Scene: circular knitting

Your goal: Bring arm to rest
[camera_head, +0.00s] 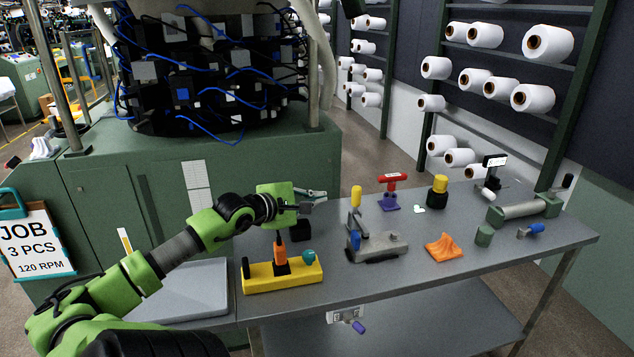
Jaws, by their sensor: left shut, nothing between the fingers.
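My left arm comes in from the left, green and black, and reaches over the left end of the grey workbench (400,277). My left gripper (318,201) is shut and empty. It is above the bench, behind the yellow tool block (283,287) and left of the yellow-handled tool (356,197) in the picture. My right gripper is not in view.
On the bench stand a grey vise-like fixture (378,246), an orange cloth (443,247), a red-topped tool (392,178), a yellow-capped bottle (438,190) and a grey-green roller device (525,208). The green knitting machine (120,180) rises behind my arm. White yarn cones (548,42) fill the rack.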

